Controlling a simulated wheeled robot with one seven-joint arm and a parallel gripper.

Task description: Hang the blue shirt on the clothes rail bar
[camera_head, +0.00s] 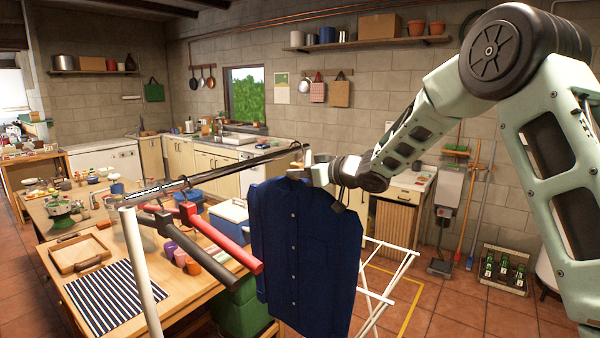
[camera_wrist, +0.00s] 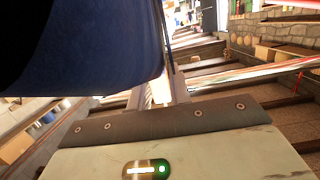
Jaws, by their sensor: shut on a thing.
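The dark blue shirt (camera_head: 300,250) hangs upright, buttoned front showing, below my gripper (camera_head: 310,174) in the head view. My gripper is shut at the top of the shirt, by its collar; the hanger's grip point is mostly hidden. The clothes rail bar (camera_head: 225,168) runs from the white post (camera_head: 143,270) at left up to just above the shirt's collar. I cannot tell whether the shirt's hook touches the bar. In the wrist view the shirt (camera_wrist: 95,50) fills the upper left, beside my fingers (camera_wrist: 165,90).
A red hanger (camera_head: 220,238) and a dark grey hanger (camera_head: 190,248) hang on the bar left of the shirt. A white drying rack (camera_head: 385,280) stands right of the shirt.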

